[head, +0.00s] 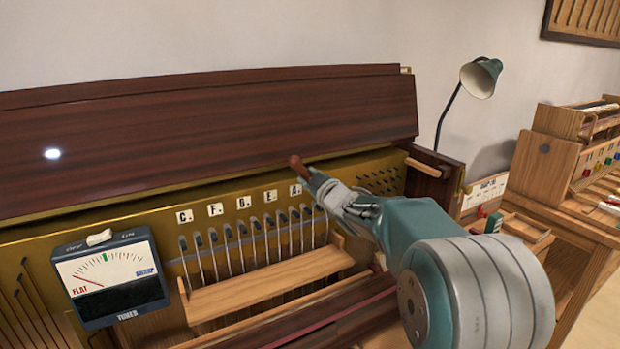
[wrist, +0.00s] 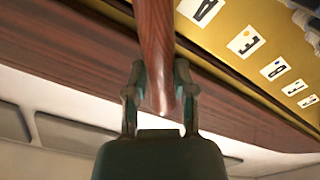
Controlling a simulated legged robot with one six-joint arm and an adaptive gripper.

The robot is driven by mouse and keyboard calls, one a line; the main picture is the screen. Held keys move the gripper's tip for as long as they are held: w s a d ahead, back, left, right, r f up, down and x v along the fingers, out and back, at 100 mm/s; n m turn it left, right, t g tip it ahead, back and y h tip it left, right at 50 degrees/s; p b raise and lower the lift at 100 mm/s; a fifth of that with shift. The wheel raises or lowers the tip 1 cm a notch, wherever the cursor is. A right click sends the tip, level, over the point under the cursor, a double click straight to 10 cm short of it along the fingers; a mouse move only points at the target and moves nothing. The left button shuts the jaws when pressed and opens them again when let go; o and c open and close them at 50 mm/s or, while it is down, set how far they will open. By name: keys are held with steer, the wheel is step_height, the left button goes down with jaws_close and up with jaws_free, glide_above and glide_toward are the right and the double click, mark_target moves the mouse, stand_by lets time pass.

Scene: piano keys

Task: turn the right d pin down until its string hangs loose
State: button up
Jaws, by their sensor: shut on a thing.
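My gripper (head: 312,178) is shut on a reddish-brown wooden handle (head: 295,162), in front of the gold plate near the A label. In the wrist view, my gripper's fingers (wrist: 158,92) close on both sides of this handle (wrist: 153,35), which runs up out of the picture. Its far end is hidden, so I cannot tell whether it sits on a pin. Several tuning pins with strings (head: 241,230) stand in a row below letter labels (head: 216,209) on the gold plate. The middle label (head: 243,202) is hard to read; I cannot single out the right d pin.
A dark tuner (head: 112,278) at the left has its needle on the flat side. A wooden ledge (head: 268,285) lies below the strings. The dark lid (head: 200,135) rises behind. A green lamp (head: 481,78) and a wooden bench (head: 590,225) stand at the right.

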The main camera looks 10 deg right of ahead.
steer(key=shift+s+a+f+n, duration=0.1)
steer(key=shift+a+f+n, duration=0.15)
steer(key=shift+a+n, duration=0.05)
steer(key=shift+a, duration=0.1)
steer(key=o, duration=1.2)
steer(key=shift+a+f, duration=0.1)
steer(key=shift+c, duration=0.2)
steer(key=v, duration=0.9)
steer(key=shift+s, duration=0.1)
